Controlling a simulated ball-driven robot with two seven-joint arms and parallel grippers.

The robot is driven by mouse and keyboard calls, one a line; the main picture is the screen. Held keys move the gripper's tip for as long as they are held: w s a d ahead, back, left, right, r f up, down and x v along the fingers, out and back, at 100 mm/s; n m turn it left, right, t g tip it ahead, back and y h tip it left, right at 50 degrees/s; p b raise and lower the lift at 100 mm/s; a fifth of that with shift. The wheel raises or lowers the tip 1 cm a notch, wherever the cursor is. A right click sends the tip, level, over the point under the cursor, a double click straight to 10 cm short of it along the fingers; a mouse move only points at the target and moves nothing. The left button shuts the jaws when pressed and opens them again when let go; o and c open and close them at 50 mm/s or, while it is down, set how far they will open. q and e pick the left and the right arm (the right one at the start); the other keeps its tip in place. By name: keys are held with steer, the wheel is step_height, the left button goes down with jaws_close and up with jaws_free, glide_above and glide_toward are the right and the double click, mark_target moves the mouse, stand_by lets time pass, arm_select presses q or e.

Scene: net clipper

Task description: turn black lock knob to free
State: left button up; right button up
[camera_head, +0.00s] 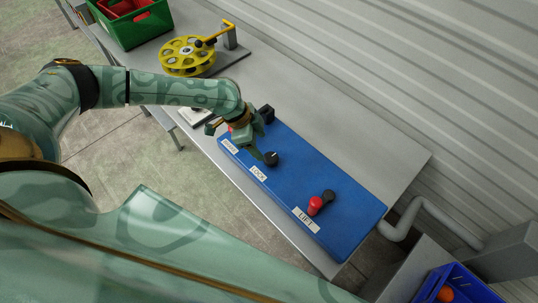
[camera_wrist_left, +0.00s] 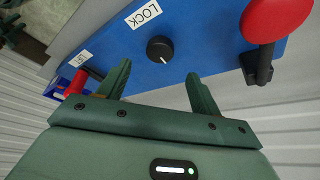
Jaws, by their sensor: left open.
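The black lock knob (camera_head: 271,158) sits on the blue panel (camera_head: 325,178) beside the white LOCK label (camera_head: 258,173). In the left wrist view the round knob (camera_wrist_left: 160,49) shows a short white pointer line, running toward the gripper side and slightly right. My left gripper (camera_head: 252,146) is over the panel close to the knob. In the wrist view its two fingers (camera_wrist_left: 160,84) are spread and empty; the knob appears beyond the gap between their tips, with no contact visible. My right gripper is not in view.
A red knob on a black lever (camera_wrist_left: 278,18) stands near one finger. A red LIFT handle (camera_head: 316,205) is at the panel's other end. A yellow reel (camera_head: 187,56) and green crate (camera_head: 143,30) are at upper left; a blue bin (camera_head: 462,287) is lower right.

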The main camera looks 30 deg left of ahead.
mark_target(269, 157)
arm_select(q)
steer(key=b+x, duration=0.1)
steer(key=x, duration=0.6)
steer(key=shift+d+f, duration=0.1)
steer(key=shift+f, duration=0.2)
steer(key=shift+c, duration=0.4)
steer(key=c, duration=0.9)
